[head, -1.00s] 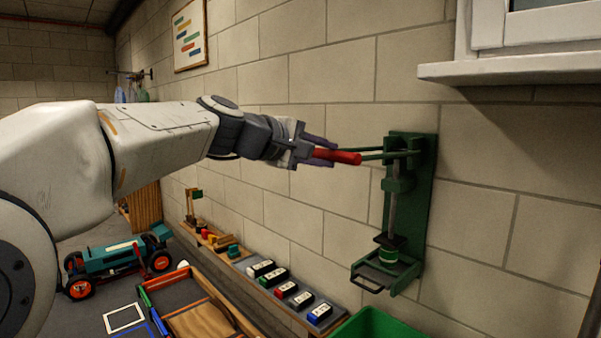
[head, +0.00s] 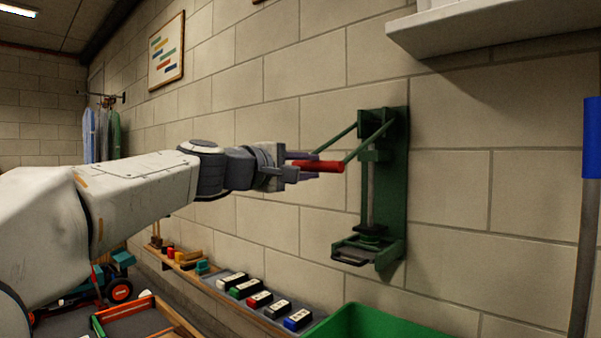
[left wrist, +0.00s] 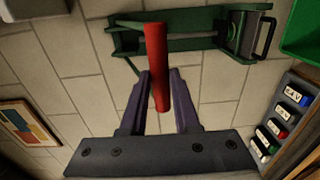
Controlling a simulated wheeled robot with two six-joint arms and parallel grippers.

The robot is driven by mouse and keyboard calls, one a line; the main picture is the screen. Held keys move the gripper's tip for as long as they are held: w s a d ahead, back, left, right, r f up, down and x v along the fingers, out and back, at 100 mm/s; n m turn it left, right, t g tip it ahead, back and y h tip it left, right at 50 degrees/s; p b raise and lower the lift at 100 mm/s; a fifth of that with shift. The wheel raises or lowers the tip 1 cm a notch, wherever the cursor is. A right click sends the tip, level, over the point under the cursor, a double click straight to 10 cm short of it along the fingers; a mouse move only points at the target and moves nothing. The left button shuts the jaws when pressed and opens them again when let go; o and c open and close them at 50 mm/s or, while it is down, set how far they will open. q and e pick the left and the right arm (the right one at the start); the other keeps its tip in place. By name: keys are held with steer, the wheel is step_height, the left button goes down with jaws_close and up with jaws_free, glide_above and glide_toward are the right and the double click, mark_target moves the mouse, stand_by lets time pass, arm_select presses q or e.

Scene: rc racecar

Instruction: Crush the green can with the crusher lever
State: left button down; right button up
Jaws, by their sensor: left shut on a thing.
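The green can crusher (head: 396,185) is fixed to the block wall, with its lever arms sloping down toward my left gripper (head: 312,162). That gripper is shut on the red lever handle (head: 330,166), with its fingers on either side of it. The red handle also shows in the left wrist view (left wrist: 156,60), between the fingers. The dark press plate (head: 371,230) is low, close above the crusher's base (head: 365,251). Of the green can (head: 372,240), only a thin band shows between plate and base; its full shape is hard to tell. My right gripper is out of view.
A green bin (head: 375,322) stands below the crusher. A shelf with several labelled blocks (head: 260,300) runs along the wall to its left. A window sill (head: 480,32) juts out above right. A blue-topped pole (head: 591,140) stands at the far right.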

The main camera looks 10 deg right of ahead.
arm_select(q)
step_height(320, 180, down, 6)
steer(key=w+d+b, duration=0.2)
steer(key=b, duration=0.2)
steer(key=shift+d, duration=0.15)
steer(key=shift+f, duration=0.15)
steer(key=shift+d, duration=0.15)
steer(key=c, duration=0.7)
jaws_free()
steer(key=shift+d, duration=0.1)
steer(key=shift+o, duration=0.2)
steer(key=shift+w+a+r, duration=0.1)
steer(key=shift+a+r, duration=0.1)
steer(key=shift+a, duration=0.1)
steer(key=v, duration=1)
steer(key=shift+a, duration=0.2)
steer(key=shift+r, duration=0.15)
